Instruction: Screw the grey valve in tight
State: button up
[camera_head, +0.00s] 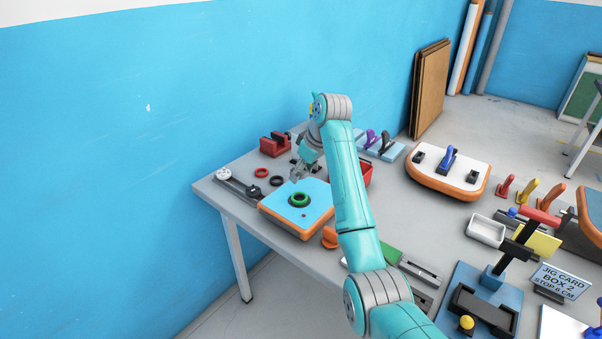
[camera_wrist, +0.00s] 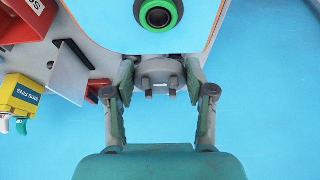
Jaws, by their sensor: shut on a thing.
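My gripper (camera_wrist: 161,84) is shut on the grey valve (camera_wrist: 160,69), a round grey body with two small prongs facing the camera, one finger on each side. In the head view my gripper (camera_head: 297,174) is over the far edge of a blue-topped board with an orange rim (camera_head: 284,220). A green ring with a dark hole (camera_head: 299,199) sits on the board's top; it also shows at the top of the wrist view (camera_wrist: 158,14). The valve is apart from the ring. The head view does not show the held valve clearly.
Red and black rings (camera_head: 261,173) lie left of the board. A red block (camera_head: 275,144) stands by the wall, and a red bin (camera_head: 366,174) is partly behind my arm. A yellow box (camera_wrist: 24,95) is left in the wrist view. A white-topped board (camera_head: 450,185) stands right.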

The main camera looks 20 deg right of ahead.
jog(key=shift+d+f, duration=0.1)
dwell(0.3)
jog(key=shift+f, duration=2.85)
jog(key=shift+f, duration=1.05)
jog(key=o, duration=1.2)
jog(key=shift+r, duration=0.15)
jog(key=v, duration=0.7)
jog(key=shift+r, duration=0.15)
